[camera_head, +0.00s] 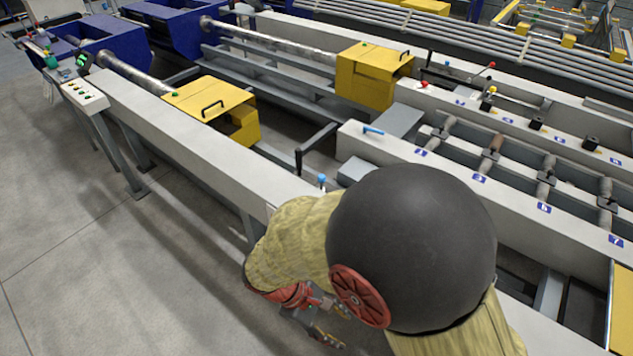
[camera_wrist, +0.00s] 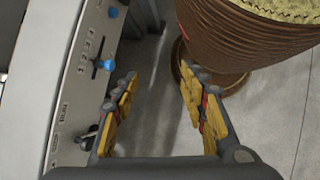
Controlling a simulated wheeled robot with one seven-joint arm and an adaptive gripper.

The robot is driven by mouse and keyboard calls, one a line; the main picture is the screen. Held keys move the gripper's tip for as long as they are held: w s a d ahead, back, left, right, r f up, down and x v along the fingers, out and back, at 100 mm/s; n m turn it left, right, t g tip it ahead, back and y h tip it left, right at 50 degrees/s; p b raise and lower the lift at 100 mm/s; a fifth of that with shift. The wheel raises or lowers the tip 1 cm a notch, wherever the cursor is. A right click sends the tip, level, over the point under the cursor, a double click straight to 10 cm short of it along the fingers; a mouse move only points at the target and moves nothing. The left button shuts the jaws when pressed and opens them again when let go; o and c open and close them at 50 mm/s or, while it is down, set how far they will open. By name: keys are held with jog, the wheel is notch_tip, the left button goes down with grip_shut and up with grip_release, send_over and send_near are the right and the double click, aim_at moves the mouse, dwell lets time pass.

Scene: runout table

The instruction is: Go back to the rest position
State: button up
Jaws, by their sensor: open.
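My gripper (camera_wrist: 158,75) is open in the wrist view, with its two yellow-padded fingers apart and nothing between them. Bare grey floor shows beyond the gap. The left finger is close to a pale control panel (camera_wrist: 72,92) in the picture; I cannot tell whether they touch. The panel has a blue-handled lever (camera_wrist: 106,65), another blue knob (camera_wrist: 113,12) and a black knob (camera_wrist: 84,141).
A long pale beam (camera_head: 190,133) of the runout table runs diagonally, with yellow guards (camera_head: 208,98) on it. A roller section (camera_head: 493,143) lies to the right. A button box (camera_head: 85,95) stands at the left end. Open grey floor (camera_head: 90,260) fills the lower left.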

jog(key=d+r+m+t+y, duration=0.3)
jog(key=d+r+m, duration=0.3)
jog(key=r, duration=0.7)
jog(key=d+r+m+t+y, duration=0.3)
jog(key=d+r+m, duration=0.4)
jog(key=r, duration=0.6)
jog(key=shift+s+d+t+y, duration=0.2)
jog(key=shift+d+t+y, duration=0.15)
jog(key=shift+d, duration=0.25)
jog(key=shift+o, duration=0.2)
